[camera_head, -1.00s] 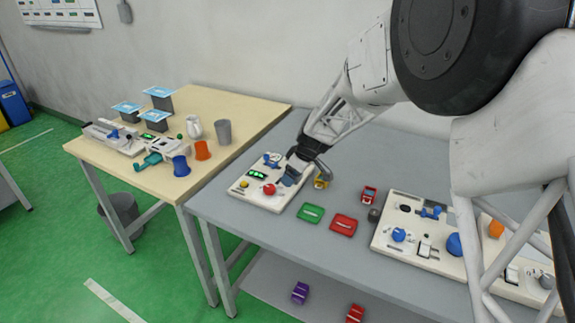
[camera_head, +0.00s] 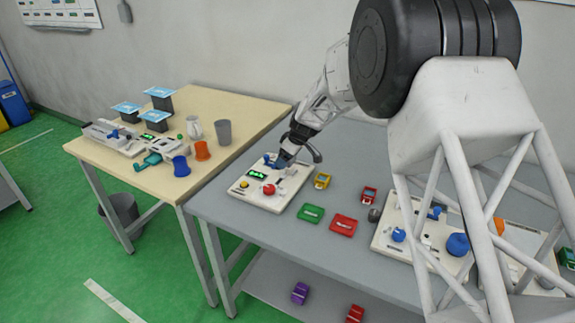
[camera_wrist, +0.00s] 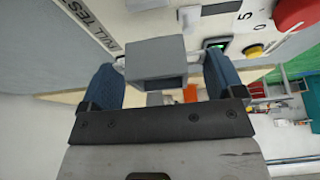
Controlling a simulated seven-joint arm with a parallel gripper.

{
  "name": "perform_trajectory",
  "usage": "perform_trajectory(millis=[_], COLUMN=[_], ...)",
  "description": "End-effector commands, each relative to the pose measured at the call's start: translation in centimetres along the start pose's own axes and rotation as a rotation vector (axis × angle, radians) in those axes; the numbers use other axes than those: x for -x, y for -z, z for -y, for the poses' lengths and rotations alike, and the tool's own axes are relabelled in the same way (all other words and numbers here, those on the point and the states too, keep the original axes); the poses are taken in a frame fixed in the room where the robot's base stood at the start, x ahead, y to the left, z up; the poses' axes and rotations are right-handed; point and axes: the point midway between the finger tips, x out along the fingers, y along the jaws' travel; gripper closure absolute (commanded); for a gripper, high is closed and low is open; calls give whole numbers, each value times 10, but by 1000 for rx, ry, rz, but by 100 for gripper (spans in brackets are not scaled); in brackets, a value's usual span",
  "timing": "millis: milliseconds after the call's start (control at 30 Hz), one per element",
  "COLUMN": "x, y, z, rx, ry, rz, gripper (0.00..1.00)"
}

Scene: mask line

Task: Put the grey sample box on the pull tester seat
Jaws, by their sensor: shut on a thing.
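The grey sample box (camera_wrist: 156,60) sits between the two blue fingers of my gripper (camera_wrist: 162,75) in the wrist view, and the fingers are shut on it. In the head view my gripper (camera_head: 284,162) is at the far part of the white pull tester (camera_head: 262,202). In the wrist view the tester's lettered panel (camera_wrist: 90,22) lies just beyond the box. The head view does not show the box clearly. The seat is not clearly visible, and I cannot tell whether the box touches it.
The tester carries a red knob (camera_head: 269,189), a yellow button (camera_head: 244,184) and a green display. A yellow-framed box (camera_head: 322,181), a green tray (camera_head: 310,214) and a red tray (camera_head: 343,225) lie to the right. The grey bench (camera_head: 230,218) has free room in front.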

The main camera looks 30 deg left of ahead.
Motion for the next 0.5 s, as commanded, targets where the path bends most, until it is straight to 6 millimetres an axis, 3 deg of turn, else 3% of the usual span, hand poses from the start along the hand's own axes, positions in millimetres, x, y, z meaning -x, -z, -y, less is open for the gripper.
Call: perform_trajectory(millis=[500], x=[-6], y=[0], z=[-2], rx=[-1], ry=[0], rz=[0], gripper=[36])
